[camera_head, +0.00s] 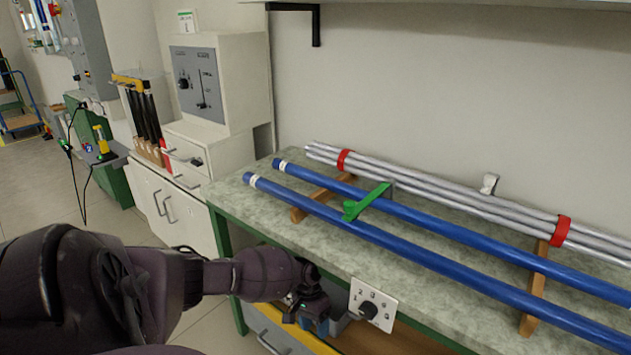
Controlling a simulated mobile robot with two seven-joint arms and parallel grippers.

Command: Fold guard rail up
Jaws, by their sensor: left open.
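A yellow rail (273,318), which looks like the guard rail, runs low along the front of the green-framed workbench, below the top. Part of it is hidden behind my left gripper. My left gripper (314,324) is open at the bench front, just left of a white knob panel. It overlaps the rail in the picture; I cannot tell whether it touches it. Its fingertips are partly hidden by its own body. My right gripper is not in view.
Two long blue rods (408,250) and a red-banded bundle of grey rods (452,203) lie on wooden supports on the bench top (238,192). A green clip (368,201) spans the blue rods. The white knob panel (360,292) hangs at the front edge. Drawers stand left.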

